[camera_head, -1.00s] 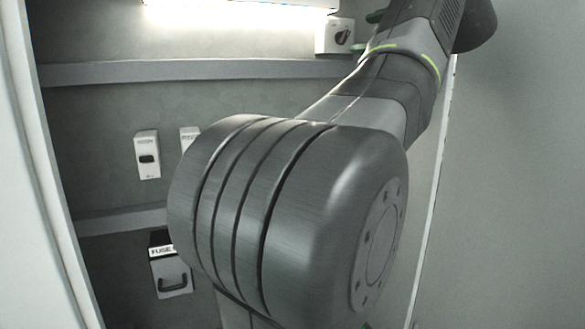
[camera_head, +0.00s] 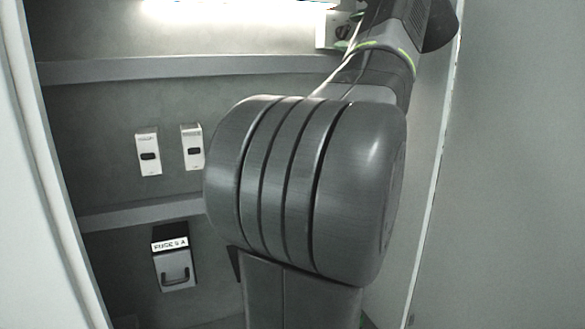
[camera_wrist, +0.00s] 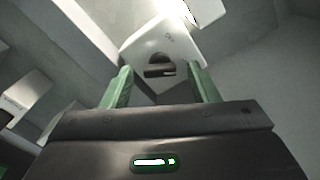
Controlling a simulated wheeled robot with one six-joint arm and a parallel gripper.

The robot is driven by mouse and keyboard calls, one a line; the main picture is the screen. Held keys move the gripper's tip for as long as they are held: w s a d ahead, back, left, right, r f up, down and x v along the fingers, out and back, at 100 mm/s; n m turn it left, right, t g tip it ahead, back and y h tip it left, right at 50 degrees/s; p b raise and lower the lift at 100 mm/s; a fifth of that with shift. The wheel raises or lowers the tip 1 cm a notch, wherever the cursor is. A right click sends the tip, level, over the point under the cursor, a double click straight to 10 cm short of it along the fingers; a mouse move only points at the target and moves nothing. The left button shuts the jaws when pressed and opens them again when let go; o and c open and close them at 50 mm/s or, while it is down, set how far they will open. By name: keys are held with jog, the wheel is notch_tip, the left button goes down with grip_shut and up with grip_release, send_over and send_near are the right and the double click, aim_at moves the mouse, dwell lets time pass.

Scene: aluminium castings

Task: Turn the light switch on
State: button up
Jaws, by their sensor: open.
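The light switch (camera_head: 325,30) is a white box with a dark knob, high on the back wall in the head view, partly covered by my arm. In the wrist view the white switch box (camera_wrist: 178,42) is tilted, and its dark knob shows ahead of the gripper. My gripper (camera_wrist: 159,70) is open, with one green finger on either side of the knob in the picture. I cannot tell whether the fingers touch it. In the head view my gripper is mostly hidden behind the arm.
Two small white wall boxes (camera_head: 148,150) (camera_head: 192,147) and a fuse box with a handle (camera_head: 174,262) are on the back wall. Grey horizontal rails (camera_head: 180,69) cross it. A bright lamp (camera_head: 240,5) shines above. Side panels (camera_head: 500,180) flank the opening.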

jog(key=b+v, duration=0.4)
jog(key=v, duration=1)
jog(key=p+x, duration=0.4)
jog(key=x, duration=1)
jog(key=shift+w+a+r, duration=0.1)
jog(key=shift+w+a, duration=0.1)
jog(key=shift+w, duration=0.05)
jog(key=shift+d+n, duration=0.15)
jog(key=shift+n, duration=0.25)
jog(key=shift+s+n, duration=0.25)
jog(key=shift+n, duration=0.55)
jog(key=n, duration=0.4)
jog(key=shift+f+n+b, duration=0.25)
jog(key=shift+n+b, duration=0.2)
jog(key=shift+n, duration=0.75)
jog(key=n+b, duration=0.2)
jog(key=n, duration=0.1)
jog(key=shift+b, duration=0.35)
jog(key=shift+s+d+r, duration=0.2)
jog(key=shift+s+d, duration=0.1)
jog(key=shift+s, duration=0.35)
